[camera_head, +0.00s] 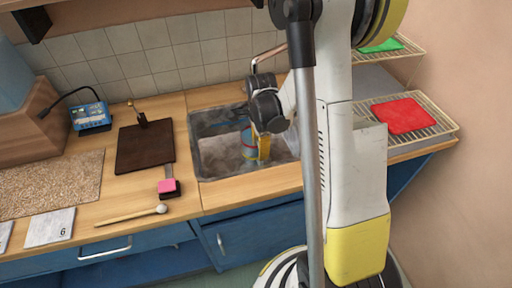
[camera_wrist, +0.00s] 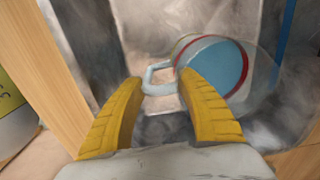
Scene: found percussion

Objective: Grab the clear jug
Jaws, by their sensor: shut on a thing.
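The clear jug (camera_head: 248,143) is in the metal sink, seen partly behind my gripper (camera_head: 263,148) in the head view. In the wrist view the jug (camera_wrist: 218,62) lies tilted, with its blue round face and red ring toward the camera. Its pale handle (camera_wrist: 152,76) sits between the yellow fingertips of my gripper (camera_wrist: 160,82), which is shut on it. The fingers hide part of the jug's near side. Whether the jug touches the sink floor cannot be told.
The sink (camera_head: 210,125) has walls close around the jug. A dark board (camera_head: 145,150), a pink-topped block (camera_head: 168,187) and a mallet (camera_head: 130,216) lie on the counter to the left. A wire rack with a red cloth (camera_head: 404,115) stands right. A faucet (camera_head: 268,55) rises behind.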

